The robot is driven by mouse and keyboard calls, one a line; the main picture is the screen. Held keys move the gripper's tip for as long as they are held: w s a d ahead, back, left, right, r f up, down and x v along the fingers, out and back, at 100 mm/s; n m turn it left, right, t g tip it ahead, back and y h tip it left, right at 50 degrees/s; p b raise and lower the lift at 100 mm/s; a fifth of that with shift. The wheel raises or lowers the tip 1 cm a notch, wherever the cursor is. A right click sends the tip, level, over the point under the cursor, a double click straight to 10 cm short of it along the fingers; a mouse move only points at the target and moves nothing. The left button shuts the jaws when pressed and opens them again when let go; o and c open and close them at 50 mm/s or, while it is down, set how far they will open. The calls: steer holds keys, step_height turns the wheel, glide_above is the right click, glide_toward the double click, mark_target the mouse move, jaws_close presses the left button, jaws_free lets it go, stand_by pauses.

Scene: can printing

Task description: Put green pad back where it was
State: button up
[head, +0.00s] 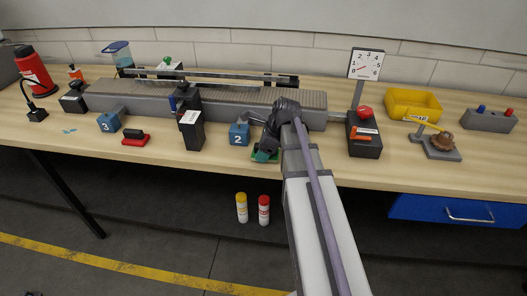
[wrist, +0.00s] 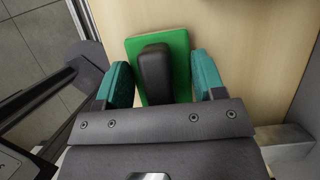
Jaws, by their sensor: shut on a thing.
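The green pad (wrist: 178,45) with its black handle (wrist: 155,72) lies between my gripper's teal fingers in the wrist view. My gripper (wrist: 162,82) is shut on the pad, one finger on each side of it. In the head view the green pad (head: 257,160) shows only in part beneath my gripper (head: 266,152), near the table's front edge and just right of the blue block marked 2 (head: 239,134). My arm and gripper hide the rest. I cannot tell whether the pad touches the table.
A red pad with a black handle (head: 134,138) and a blue block marked 3 (head: 109,122) stand to the left. The grey conveyor (head: 230,112) lies behind. A black box with a red button (head: 364,138) stands to the right. Bare wooden table (head: 310,152) lies beside my arm.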

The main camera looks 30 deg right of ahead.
steer(key=o, duration=0.9)
steer(key=p+v, duration=1.2)
steer(key=s+a+n+g+h, duration=0.1)
steer(key=s+a+n, duration=0.2)
steer(key=a+n, duration=0.3)
steer(key=s+a+n+g+h, duration=0.1)
steer(key=s+a+n, duration=0.2)
steer(key=a+n, duration=0.4)
steer(key=s+a+f+n+h, duration=0.1)
steer(key=s+a+n, duration=0.2)
steer(key=a+n, duration=0.4)
steer(key=shift+s+n+g+h, duration=0.1)
steer(key=shift+n+g+h, duration=0.3)
steer(key=shift+n, duration=2.2)
